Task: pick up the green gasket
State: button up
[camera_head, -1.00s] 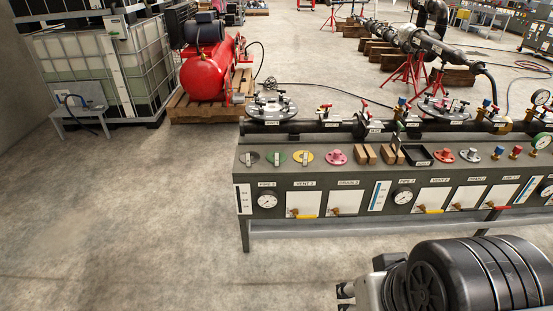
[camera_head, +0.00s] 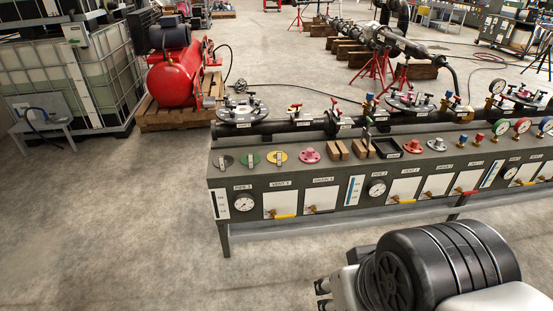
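The green gasket (camera_head: 244,160) is a flat round disc on the bench top near its left end, in the head view. It lies between a dark grey disc (camera_head: 217,162) and a yellow disc (camera_head: 271,158). A small pale upright piece stands at its middle. My gripper (camera_head: 321,296) is at the bottom of the view, in front of the bench, well apart from the gasket. Its two dark fingertips point left with a gap between them, and nothing shows in the gap. My arm's bulky black and grey housing hides part of the floor behind the gripper.
The long grey bench (camera_head: 300,180) carries a black pipe (camera_head: 285,127) along its back. Pink (camera_head: 310,154) and red flanged pieces, wooden blocks (camera_head: 340,149) and a black tray (camera_head: 387,150) stand right of the discs. The floor left of the bench is clear.

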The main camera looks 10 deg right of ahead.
aim_at(251, 162)
jog(key=i+j, duration=0.15)
jog(key=i, duration=0.4)
jog(key=i+j, duration=0.15)
jog(key=i, duration=0.35)
jog(key=i+j, duration=0.1)
jog(key=i, duration=0.45)
jog(key=i+j, duration=0.15)
jog(key=i, duration=0.4)
